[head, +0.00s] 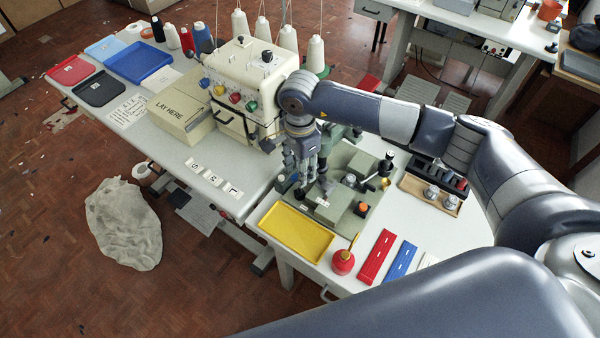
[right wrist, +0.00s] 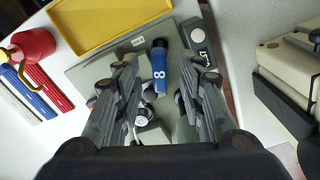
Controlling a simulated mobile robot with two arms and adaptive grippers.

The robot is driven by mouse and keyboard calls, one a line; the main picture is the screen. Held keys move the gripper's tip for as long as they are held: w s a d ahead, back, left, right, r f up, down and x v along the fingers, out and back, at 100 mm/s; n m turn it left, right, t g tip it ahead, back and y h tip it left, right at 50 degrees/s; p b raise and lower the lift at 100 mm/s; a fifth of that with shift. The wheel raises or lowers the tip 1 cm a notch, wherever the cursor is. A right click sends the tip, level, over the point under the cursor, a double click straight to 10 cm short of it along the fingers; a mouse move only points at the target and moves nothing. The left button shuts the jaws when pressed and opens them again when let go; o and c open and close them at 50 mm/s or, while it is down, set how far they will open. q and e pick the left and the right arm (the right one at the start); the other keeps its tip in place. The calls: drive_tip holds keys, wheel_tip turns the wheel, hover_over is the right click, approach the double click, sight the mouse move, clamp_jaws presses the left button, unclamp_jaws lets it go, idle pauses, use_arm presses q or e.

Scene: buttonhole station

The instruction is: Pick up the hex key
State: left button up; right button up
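A blue piece marked "8" with a dark rounded end (right wrist: 160,75) shows in the right wrist view on the grey-green machine plate (right wrist: 90,72). It may be the hex key's grip; its lower part is hidden or unclear, and I cannot make out a bent key shape. My right gripper (right wrist: 156,80) is open, with one finger on each side of this piece and nothing clearly held. In the head view my right gripper (head: 304,178) points down over the left part of the grey-green buttonhole machine (head: 335,203) and hides what is beneath. My left gripper is not in view.
A yellow tray (head: 298,232), red oil can (head: 343,262), red strip (head: 376,257) and blue strip (head: 401,262) line the table's front. A brown tray (head: 415,188) with metal parts stands right. The cream sewing machine (head: 240,75) stands close left of my right gripper.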

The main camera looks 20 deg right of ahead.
drive_tip(key=shift+s+f, duration=0.1)
drive_tip(key=shift+f, duration=1.15)
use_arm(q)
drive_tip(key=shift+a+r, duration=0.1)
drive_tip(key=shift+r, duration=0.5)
use_arm(e)
clamp_jaws()
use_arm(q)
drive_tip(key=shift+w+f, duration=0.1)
use_arm(e)
drive_tip(key=shift+r, duration=0.1)
